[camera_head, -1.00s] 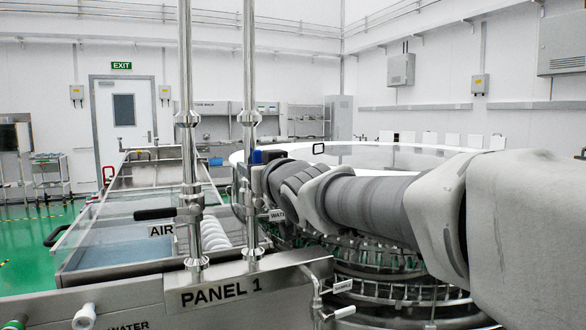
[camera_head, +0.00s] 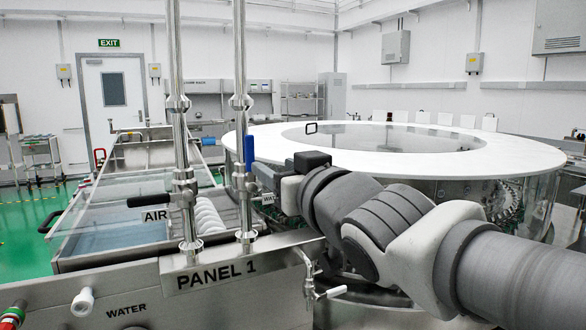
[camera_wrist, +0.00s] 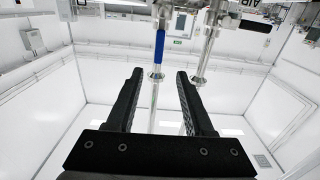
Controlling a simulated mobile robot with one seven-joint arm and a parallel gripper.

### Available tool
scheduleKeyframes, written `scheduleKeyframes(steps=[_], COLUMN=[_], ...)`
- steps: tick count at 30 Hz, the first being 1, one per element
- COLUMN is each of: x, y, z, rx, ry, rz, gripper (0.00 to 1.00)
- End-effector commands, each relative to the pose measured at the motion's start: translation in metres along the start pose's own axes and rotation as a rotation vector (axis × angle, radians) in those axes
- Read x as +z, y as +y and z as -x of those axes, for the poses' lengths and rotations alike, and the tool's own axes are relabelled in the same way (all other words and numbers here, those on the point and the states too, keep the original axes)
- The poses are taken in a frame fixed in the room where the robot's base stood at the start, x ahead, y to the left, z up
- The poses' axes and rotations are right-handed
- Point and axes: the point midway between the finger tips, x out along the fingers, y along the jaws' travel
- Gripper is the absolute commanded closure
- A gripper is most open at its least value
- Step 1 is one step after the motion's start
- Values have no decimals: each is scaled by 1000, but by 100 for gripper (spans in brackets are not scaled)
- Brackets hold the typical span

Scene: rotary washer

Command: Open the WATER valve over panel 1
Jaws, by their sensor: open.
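The WATER valve's blue handle (camera_head: 249,153) stands upright along the right-hand steel pipe (camera_head: 240,100) over panel 1 (camera_head: 216,276). Its label (camera_head: 267,199) is partly hidden behind my wrist. In the wrist view, which looks upside down, the blue handle (camera_wrist: 160,47) lies beyond my fingertips, in line with the gap between them. My gripper (camera_wrist: 160,75) is open and empty, its two black fingers apart. In the head view my wrist comes from the right and ends just right of the handle; the fingertips cannot be made out there.
The AIR valve's black handle (camera_head: 148,201) points left, level, on the left-hand pipe (camera_head: 175,70). A small tap (camera_head: 313,292) sticks out at the panel's right end. A large round white-rimmed machine (camera_head: 500,150) stands behind my arm. A glass-covered tank (camera_head: 110,225) is at left.

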Motion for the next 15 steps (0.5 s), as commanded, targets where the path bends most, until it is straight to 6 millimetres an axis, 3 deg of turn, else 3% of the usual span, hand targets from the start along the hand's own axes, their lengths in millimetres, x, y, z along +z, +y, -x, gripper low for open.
scheduleKeyframes(steps=[6,15], x=[-1,0], y=[0,0], z=[22,28], rx=[0,0], ry=[1,-1], rz=[0,0], gripper=[48,48])
